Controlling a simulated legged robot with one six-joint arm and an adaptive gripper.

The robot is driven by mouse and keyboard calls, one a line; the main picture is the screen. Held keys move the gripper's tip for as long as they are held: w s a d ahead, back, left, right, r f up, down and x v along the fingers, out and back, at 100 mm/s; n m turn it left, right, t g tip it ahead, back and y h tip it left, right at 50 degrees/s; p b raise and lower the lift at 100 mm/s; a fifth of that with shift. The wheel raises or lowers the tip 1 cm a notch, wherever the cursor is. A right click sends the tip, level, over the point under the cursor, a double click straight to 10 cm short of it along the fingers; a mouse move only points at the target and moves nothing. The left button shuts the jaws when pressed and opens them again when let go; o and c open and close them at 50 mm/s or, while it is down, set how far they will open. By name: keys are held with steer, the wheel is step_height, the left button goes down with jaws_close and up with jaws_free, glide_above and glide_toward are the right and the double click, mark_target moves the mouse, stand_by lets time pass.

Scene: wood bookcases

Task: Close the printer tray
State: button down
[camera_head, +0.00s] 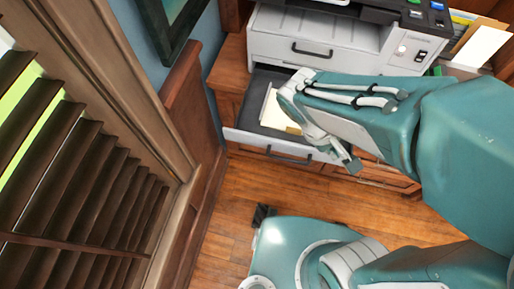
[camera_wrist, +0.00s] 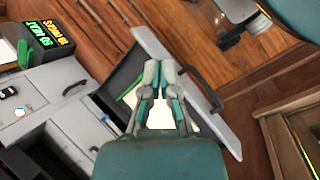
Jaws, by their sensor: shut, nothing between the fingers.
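The printer (camera_head: 285,45) is white and grey, at the top of the head view; its grey body (camera_wrist: 65,140) also shows on the left in the wrist view. Its lower tray (camera_head: 243,139) is pulled out, with a white front panel (camera_wrist: 222,126), a dark handle (camera_head: 289,157) and a dark inside holding pale paper (camera_head: 272,112). My gripper (camera_head: 350,163) is near the right part of the tray front in the head view. In the wrist view, its fingertips (camera_wrist: 160,70) are together and empty, seen over the tray just inside the front panel; contact cannot be told.
An upper drawer (camera_head: 310,52) of the printer is shut. Wood cabinets (camera_head: 233,75) stand around it. Window blinds (camera_head: 70,170) and a wood-panelled wall are at the left.

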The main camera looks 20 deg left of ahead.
steer(key=a+f+n+t+h, duration=0.3)
steer(key=a+f+n+h, duration=0.1)
steer(key=a+f+n, duration=0.15)
steer(key=n+t+y, duration=1)
steer(key=n+t, duration=0.4)
steer(key=n, duration=0.8)
glide_toward(257, 143)
steer(key=shift+m, duration=0.25)
steer(key=shift+w+d+f, duration=0.1)
steer(key=shift+w+f, duration=0.05)
steer(key=shift+w, duration=1.8)
steer(key=shift+w+f, duration=0.1)
steer(key=shift+w, duration=1.85)
